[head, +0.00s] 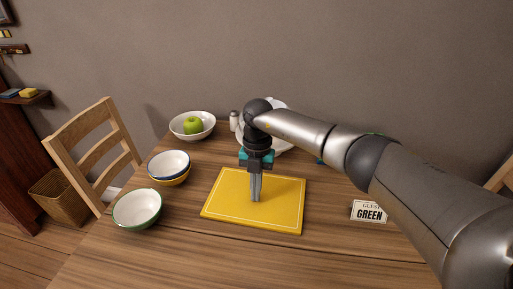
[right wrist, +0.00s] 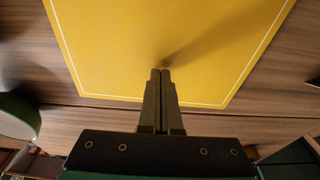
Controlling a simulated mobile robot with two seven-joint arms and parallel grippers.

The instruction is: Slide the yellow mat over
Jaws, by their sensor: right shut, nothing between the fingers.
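The yellow mat (head: 225,208) lies flat on the wooden table, with a thin pale line along its border. My right gripper (head: 255,198) points down over the middle of the mat, its fingers shut with nothing between them. In the right wrist view the shut fingertips (right wrist: 161,72) are over the yellow mat (right wrist: 110,40), at or very near its surface; I cannot tell if they touch. My left gripper is not in view.
A "GREEN" card (head: 368,212) stands right, with bare table between.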

